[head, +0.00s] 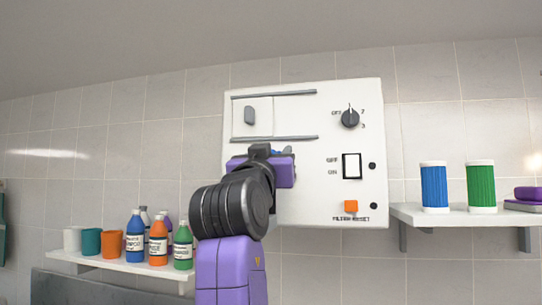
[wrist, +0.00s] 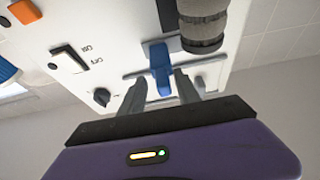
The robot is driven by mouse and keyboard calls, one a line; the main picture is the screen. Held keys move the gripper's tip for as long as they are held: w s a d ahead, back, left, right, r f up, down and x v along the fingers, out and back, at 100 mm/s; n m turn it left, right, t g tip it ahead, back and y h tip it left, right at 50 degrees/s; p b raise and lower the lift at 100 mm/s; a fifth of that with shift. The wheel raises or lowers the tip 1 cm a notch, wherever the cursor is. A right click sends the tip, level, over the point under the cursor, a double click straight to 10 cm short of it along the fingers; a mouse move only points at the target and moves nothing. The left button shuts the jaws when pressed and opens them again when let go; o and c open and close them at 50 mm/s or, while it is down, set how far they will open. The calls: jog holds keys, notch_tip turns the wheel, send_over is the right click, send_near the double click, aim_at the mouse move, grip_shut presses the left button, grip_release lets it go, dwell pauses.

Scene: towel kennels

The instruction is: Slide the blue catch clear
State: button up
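The blue catch (wrist: 160,68) is a small T-shaped piece on the white panel, beside a grey rail in the wrist view. In the head view only a sliver of it (head: 288,152) shows behind my gripper. My gripper (wrist: 161,88) is at the panel with its two grey fingers apart, one on each side of the catch's stem. Small gaps seem to show between the fingers and the stem; contact is unclear. In the head view my gripper's purple body hides the lower left of the panel.
The white panel (head: 300,200) carries a sliding cover (head: 262,118) between two rails, a black knob (head: 350,118), a rocker switch (head: 352,166) and an orange button (head: 351,206). A dark grey ribbed cylinder (wrist: 204,22) sits near the catch. Shelves with bottles (head: 136,238) and rolls (head: 434,188) flank the panel.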

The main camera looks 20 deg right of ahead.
jog(key=shift+a+f, duration=0.15)
jog(key=shift+a, duration=0.05)
jog(key=b+v, duration=0.3)
jog(key=v, duration=0.4)
jog(key=shift+s, duration=0.25)
